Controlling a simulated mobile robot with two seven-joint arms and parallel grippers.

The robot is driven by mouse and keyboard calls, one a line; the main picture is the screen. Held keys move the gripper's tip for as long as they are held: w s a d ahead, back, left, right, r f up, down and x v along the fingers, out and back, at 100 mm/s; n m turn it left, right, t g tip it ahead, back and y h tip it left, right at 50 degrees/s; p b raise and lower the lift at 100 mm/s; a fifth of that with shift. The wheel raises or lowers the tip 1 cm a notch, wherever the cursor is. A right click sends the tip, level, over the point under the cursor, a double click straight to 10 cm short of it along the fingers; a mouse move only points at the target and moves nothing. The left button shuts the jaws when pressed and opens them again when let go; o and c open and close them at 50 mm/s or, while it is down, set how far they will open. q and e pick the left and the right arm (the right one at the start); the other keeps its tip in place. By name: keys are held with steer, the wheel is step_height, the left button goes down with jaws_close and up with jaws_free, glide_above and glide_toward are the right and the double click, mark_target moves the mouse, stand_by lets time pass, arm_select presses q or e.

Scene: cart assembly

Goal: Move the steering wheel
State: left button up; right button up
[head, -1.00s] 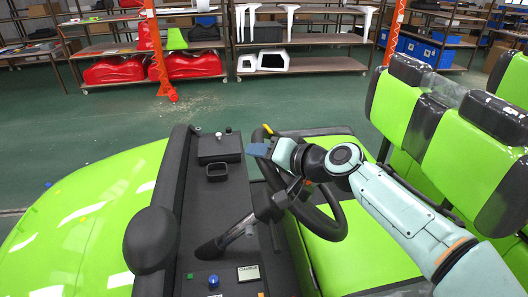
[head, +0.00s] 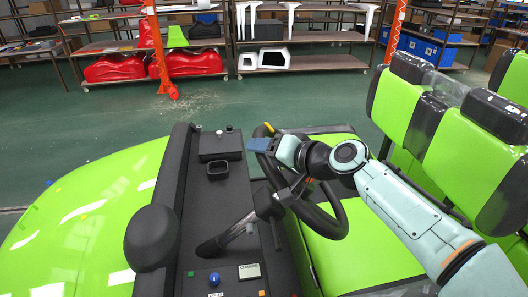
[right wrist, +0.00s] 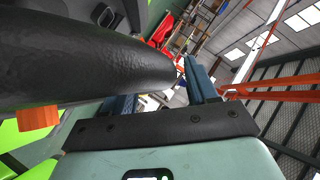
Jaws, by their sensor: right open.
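The black steering wheel (head: 336,226) sits on its column (head: 230,236) at the dashboard, tilted toward the seats. My right arm reaches over it from the right. My right gripper (head: 258,145) has blue fingers and is open at the wheel's far upper rim. In the right wrist view, the dark rim (right wrist: 80,65) is large and close, crossing in front of one finger and ending in the picture near the gap of the open right gripper (right wrist: 160,85). I cannot tell whether it touches the fingers. My left gripper is not in view.
The black dashboard (head: 205,180) carries a square holder (head: 217,170), a blue knob (head: 213,279) and a small display (head: 249,271). Green seats (head: 470,150) stand at the right. The green hood (head: 80,230) fills the left. Shelves with red parts (head: 195,64) stand beyond open floor.

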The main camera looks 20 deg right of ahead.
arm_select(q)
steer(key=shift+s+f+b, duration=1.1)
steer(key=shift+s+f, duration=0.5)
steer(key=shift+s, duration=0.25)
arm_select(e)
steer(key=v, duration=1.3)
steer(key=shift+w+f, duration=0.1)
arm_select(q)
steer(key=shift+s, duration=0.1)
arm_select(e)
steer(key=shift+a, duration=0.1)
